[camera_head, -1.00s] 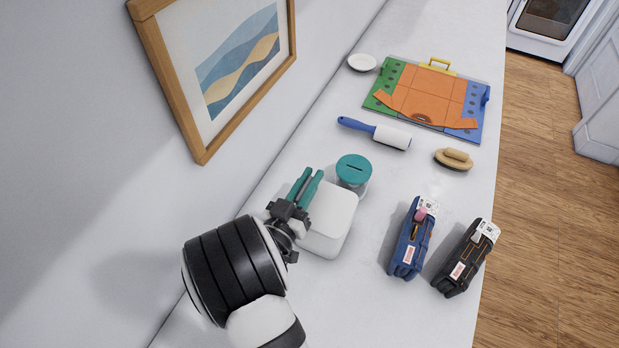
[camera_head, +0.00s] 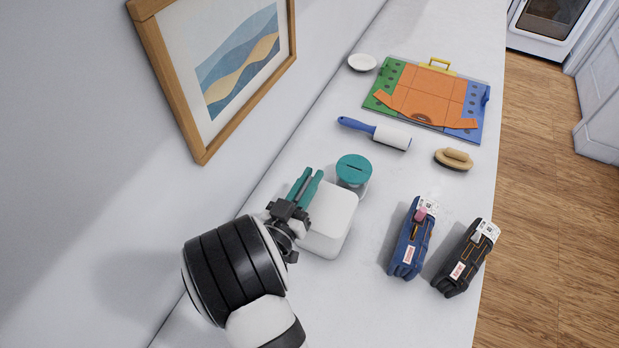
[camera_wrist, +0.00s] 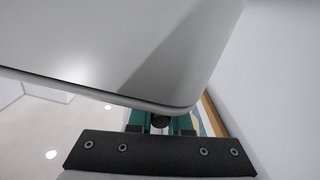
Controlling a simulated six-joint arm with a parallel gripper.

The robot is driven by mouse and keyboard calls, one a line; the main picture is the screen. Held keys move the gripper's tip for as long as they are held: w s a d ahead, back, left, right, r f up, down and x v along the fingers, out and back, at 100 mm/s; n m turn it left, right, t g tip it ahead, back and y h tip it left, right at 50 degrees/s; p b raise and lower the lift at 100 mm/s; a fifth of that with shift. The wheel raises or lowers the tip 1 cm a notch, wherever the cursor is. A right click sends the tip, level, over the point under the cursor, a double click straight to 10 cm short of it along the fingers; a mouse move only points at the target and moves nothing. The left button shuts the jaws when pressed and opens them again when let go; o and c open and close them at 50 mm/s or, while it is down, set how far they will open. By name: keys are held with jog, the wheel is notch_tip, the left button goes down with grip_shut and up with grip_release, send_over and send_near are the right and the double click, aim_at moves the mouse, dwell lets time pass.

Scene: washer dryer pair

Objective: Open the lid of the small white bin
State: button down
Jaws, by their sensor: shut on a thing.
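The small white bin (camera_head: 333,214) stands on the counter with rounded corners and a smooth white top; its lid looks closed in the head view. My gripper (camera_head: 311,177) is at the bin's left edge on the wall side, with its two teal fingers close together and pointing up and away. In the wrist view a pale panel of the bin (camera_wrist: 120,50) fills the upper part. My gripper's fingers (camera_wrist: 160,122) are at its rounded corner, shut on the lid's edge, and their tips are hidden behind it.
A teal-topped jar (camera_head: 354,169) stands right behind the bin. A blue pouch (camera_head: 409,245) and a black pouch (camera_head: 463,262) stand to the right. A lint roller (camera_head: 391,137), brush (camera_head: 454,159), white dish (camera_head: 362,63) and folding board (camera_head: 425,95) lie farther back. A framed picture (camera_head: 190,100) hangs left.

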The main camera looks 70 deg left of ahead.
jog(key=shift+w+d+r+m, duration=0.25)
jog(key=shift+r+m, duration=0.4)
jog(key=shift+m, duration=0.1)
jog(key=shift+w+d+r+m, duration=0.2)
jog(key=shift+r+m, duration=0.4)
jog(key=shift+m, duration=0.15)
jog(key=w+d+r+m, duration=0.3)
jog(key=w+d+m, duration=0.7)
jog(key=m, duration=0.6)
jog(key=shift+w+d+m, duration=0.3)
jog(key=shift+d+m, duration=0.1)
jog(key=shift+d, duration=0.05)
jog(key=shift+f, duration=0.15)
jog(key=c, duration=0.8)
grip_release()
jog(key=shift+c, duration=0.2)
